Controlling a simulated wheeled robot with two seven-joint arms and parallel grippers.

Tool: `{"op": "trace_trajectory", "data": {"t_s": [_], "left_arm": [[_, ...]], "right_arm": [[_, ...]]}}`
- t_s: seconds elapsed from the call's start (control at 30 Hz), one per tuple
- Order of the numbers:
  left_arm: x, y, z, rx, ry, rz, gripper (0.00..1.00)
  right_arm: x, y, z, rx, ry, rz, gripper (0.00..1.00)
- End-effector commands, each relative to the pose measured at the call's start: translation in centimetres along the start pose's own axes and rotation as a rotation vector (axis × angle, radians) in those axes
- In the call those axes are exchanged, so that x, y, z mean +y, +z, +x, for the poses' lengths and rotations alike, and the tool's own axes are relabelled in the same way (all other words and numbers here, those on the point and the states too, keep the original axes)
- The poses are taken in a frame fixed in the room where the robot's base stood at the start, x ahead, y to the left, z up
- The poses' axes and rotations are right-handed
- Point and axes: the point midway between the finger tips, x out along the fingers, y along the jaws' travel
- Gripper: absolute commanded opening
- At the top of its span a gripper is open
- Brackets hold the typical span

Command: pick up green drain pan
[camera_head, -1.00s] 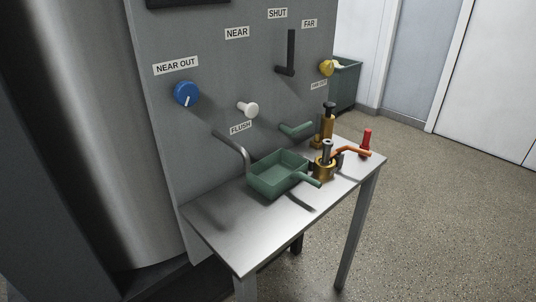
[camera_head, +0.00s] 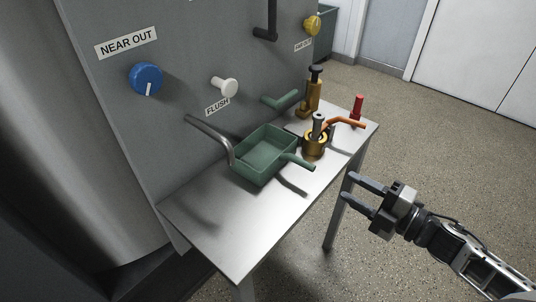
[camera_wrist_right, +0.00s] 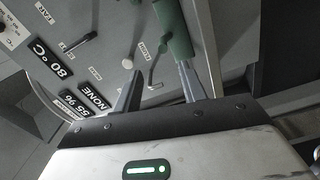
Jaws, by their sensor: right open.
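The green drain pan (camera_head: 262,160) sits upright on the small metal table, under the bent grey spout. Its handle (camera_head: 300,161) points right, toward the front edge of the table. My right gripper (camera_head: 348,186) is open and empty, to the right of the pan and clear of it, beyond the table edge. In the right wrist view my open fingers (camera_wrist_right: 157,70) show with a green part (camera_wrist_right: 173,30) beyond them; I cannot tell for sure whether it is the pan's handle. My left gripper is not in view.
The metal table (camera_head: 240,225) is bare at its near end. A brass portafilter-like piece (camera_head: 315,143), a brass cylinder (camera_head: 313,98), an orange handle (camera_head: 345,122) and a red-handled item (camera_head: 357,106) stand beyond the pan. The grey panel has a blue knob (camera_head: 146,79) and white knob (camera_head: 224,87).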

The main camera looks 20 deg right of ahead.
Motion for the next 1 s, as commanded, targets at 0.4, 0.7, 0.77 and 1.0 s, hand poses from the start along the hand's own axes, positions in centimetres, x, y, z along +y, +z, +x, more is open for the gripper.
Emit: {"op": "trace_trajectory", "data": {"t_s": [0.4, 0.7, 0.77, 1.0], "left_arm": [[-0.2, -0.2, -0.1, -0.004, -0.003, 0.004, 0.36], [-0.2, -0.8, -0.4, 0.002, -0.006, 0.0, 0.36], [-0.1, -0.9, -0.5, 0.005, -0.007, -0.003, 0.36], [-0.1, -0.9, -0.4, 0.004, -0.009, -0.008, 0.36]], "right_arm": [[0.0, 0.0, 7.8, -0.004, 0.003, 0.006, 0.41], [-0.1, -0.1, 10.7, -0.004, 0.004, 0.008, 0.41], [-0.3, -0.2, 11.6, -0.004, 0.003, 0.008, 0.41], [-0.4, -0.2, 13.6, -0.004, 0.001, 0.008, 0.41]]}}
